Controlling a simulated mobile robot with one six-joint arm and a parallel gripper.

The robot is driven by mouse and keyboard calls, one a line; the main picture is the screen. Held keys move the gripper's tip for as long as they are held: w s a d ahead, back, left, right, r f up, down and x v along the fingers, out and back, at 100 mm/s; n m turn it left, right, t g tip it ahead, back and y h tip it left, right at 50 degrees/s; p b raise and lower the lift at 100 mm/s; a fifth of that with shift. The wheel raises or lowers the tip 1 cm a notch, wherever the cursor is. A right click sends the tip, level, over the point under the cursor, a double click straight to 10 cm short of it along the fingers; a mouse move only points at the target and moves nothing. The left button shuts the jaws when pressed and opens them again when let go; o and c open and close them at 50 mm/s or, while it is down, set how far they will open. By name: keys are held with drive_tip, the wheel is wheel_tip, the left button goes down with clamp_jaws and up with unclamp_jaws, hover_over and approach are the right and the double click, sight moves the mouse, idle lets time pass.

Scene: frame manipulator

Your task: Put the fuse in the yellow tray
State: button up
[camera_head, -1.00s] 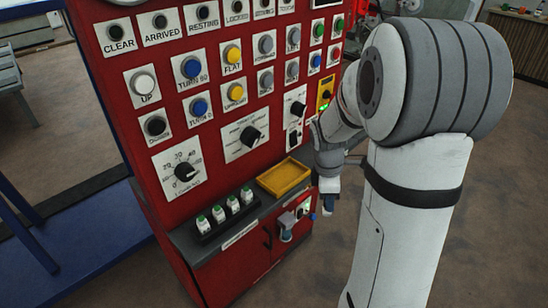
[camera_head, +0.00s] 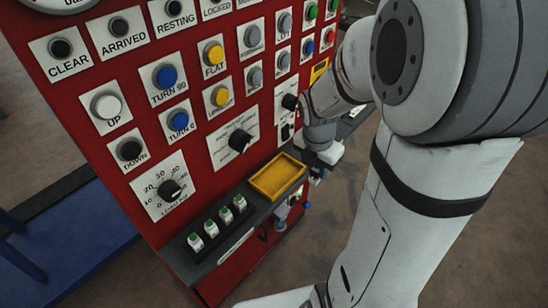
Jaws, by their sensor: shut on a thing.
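The yellow tray (camera_head: 278,177) is a shallow rectangular tray on the dark ledge of the red panel, and it looks empty. My gripper (camera_head: 316,174) is just right of the tray, at the ledge's right end, small and partly hidden by its own wrist. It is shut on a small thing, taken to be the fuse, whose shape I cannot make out. Several white fuses with green tops (camera_head: 211,229) stand upright in a black rack (camera_head: 193,252) on the ledge, left of the tray.
The red panel (camera_head: 130,185) rises behind the ledge with knobs, buttons and a black rotary switch (camera_head: 240,139) above the tray. Small blue-tipped fittings (camera_head: 307,204) show below the ledge's right end. A blue frame (camera_head: 75,240) stands at left.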

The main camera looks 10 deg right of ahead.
drive_tip(key=w+a+p, duration=0.1)
drive_tip(key=w+a, duration=0.7)
drive_tip(key=w, duration=0.2)
drive_tip(key=f, duration=0.6)
drive_tip(key=shift+d+f, duration=0.3)
drive_tip(key=shift+w+a+f+p, duration=0.1)
drive_tip(key=shift+f+p, duration=0.1)
drive_tip(key=shift+p, duration=0.1)
drive_tip(key=shift+f, duration=0.2)
drive_tip(key=o, duration=1)
